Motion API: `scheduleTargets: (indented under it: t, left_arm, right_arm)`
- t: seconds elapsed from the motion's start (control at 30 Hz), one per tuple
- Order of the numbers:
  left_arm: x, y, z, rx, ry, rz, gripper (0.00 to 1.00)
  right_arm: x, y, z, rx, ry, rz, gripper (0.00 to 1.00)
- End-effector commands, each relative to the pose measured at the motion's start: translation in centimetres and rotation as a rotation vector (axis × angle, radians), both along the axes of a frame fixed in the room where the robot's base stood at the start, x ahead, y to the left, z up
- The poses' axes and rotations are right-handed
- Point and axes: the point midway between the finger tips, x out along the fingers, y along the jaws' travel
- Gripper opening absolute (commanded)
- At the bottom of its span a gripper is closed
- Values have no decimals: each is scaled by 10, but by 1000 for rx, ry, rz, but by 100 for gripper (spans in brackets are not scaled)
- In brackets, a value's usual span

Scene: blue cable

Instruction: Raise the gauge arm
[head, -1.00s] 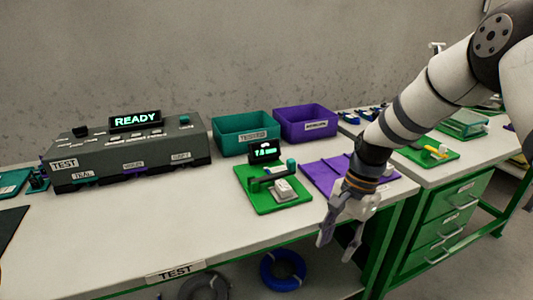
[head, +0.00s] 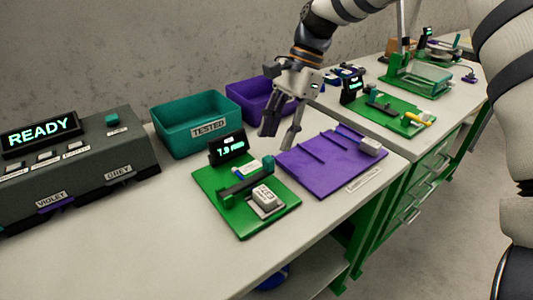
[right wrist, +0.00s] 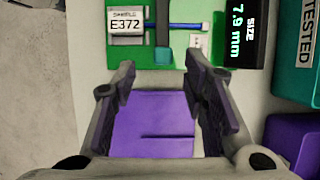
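The gauge stands on a green base plate (head: 235,225) on the near bench. In the right wrist view the gauge arm (right wrist: 162,20) crosses a thin blue cable (right wrist: 186,26) coming from the sample block marked E372 (right wrist: 125,24). The sample block (head: 266,199) also shows in the head view. The gauge display (head: 228,149) reads 7.9 mm. My right gripper (head: 279,138) is open and empty, above and behind the plate, apart from the arm. My left gripper is out of view.
A purple tray (head: 325,160) lies right of the gauge. A teal bin marked TESTED (head: 195,123) and a purple bin (head: 248,100) stand behind. A grey tester reading READY (head: 70,165) is at left. The bench front is clear.

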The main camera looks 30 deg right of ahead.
Motion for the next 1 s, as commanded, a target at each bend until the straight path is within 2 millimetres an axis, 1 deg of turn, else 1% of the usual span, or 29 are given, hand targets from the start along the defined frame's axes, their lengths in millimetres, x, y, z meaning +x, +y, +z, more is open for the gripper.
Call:
scheduleTargets:
  t: [0.03, 0.1, 0.23, 0.37, 0.6, 0.63, 0.67, 0.7, 0.8, 1.0]
  left_arm:
    - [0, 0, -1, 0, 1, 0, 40]
    - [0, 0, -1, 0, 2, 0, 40]
    - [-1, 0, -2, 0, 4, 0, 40]
    - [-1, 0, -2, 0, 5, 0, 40]
    - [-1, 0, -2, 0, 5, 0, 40]
    - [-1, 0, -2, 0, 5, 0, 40]
    - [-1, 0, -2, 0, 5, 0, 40]
    - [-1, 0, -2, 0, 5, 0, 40]
    - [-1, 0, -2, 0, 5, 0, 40]
    - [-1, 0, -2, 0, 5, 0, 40]
  right_arm:
    - [-1, 5, -13, 2, 5, 2, 40]
    - [-2, 11, -29, 1, 5, 2, 40]
    - [-2, 20, -49, 0, 3, 1, 40]
    - [-2, 24, -58, -1, 0, 1, 40]
    - [-1, 24, -59, -2, -2, 1, 40]
    - [-1, 24, -59, -2, -2, 1, 35]
    - [-1, 24, -59, -2, -2, 1, 29]
    - [-1, 24, -59, -2, -2, 1, 20]
    - [-1, 24, -59, -2, -2, 1, 0]
    - [-1, 24, -59, -3, -2, 1, 0]
